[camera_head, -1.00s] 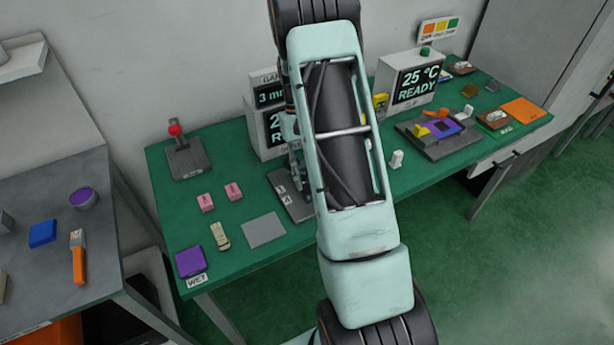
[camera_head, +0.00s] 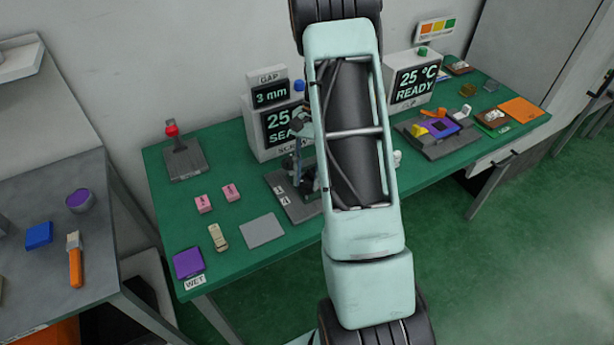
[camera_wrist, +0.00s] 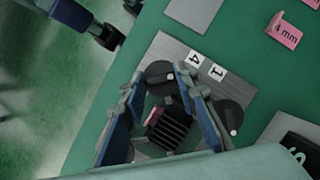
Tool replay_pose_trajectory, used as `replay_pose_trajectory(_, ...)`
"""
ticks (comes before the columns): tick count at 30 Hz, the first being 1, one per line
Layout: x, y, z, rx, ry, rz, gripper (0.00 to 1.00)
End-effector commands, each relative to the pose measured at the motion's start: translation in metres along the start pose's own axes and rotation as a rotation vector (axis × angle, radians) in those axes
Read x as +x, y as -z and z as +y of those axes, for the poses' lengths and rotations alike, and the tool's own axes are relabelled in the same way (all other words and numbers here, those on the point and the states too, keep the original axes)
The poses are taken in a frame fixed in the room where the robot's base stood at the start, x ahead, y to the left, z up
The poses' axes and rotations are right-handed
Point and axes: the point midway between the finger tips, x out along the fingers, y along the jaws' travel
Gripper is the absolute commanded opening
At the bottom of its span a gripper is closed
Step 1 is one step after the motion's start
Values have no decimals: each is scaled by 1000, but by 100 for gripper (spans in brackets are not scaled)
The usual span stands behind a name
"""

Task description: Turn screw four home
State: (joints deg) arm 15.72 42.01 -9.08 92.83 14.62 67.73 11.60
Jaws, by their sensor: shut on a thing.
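Screw four (camera_wrist: 160,75) is a dark round knob beside the label 4 on a grey plate (camera_wrist: 180,48) in the wrist view. My gripper (camera_wrist: 161,84) is shut on it, one fingertip on each side. A second dark knob (camera_wrist: 230,116) stands by the label 1, just outside the right finger. A ridged dark block with a pink edge (camera_wrist: 170,128) shows between the fingers. In the head view my gripper (camera_head: 298,172) is low over the plate (camera_head: 288,207), and my arm hides the other screws.
A display box (camera_head: 272,130) stands behind the plate, reading "GAP 3 mm" and a partly hidden "25" and "SEA". Pink blocks (camera_head: 231,193) and a grey pad (camera_head: 262,230) lie left and in front. A red-knobbed lever (camera_head: 172,131) stands at the back left.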

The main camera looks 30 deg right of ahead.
Motion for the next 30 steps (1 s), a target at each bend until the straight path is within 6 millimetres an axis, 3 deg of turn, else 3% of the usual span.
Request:
replay_pose_trajectory(12,0,0,0,10,4,-1,3)
replay_pose_trajectory(13,0,0,0,10,4,-1,28)
replay_pose_trajectory(18,0,0,0,9,4,-1,45)
replay_pose_trajectory(26,-1,0,0,8,3,0,45)
replay_pose_trajectory(30,-12,1,0,7,4,2,45)
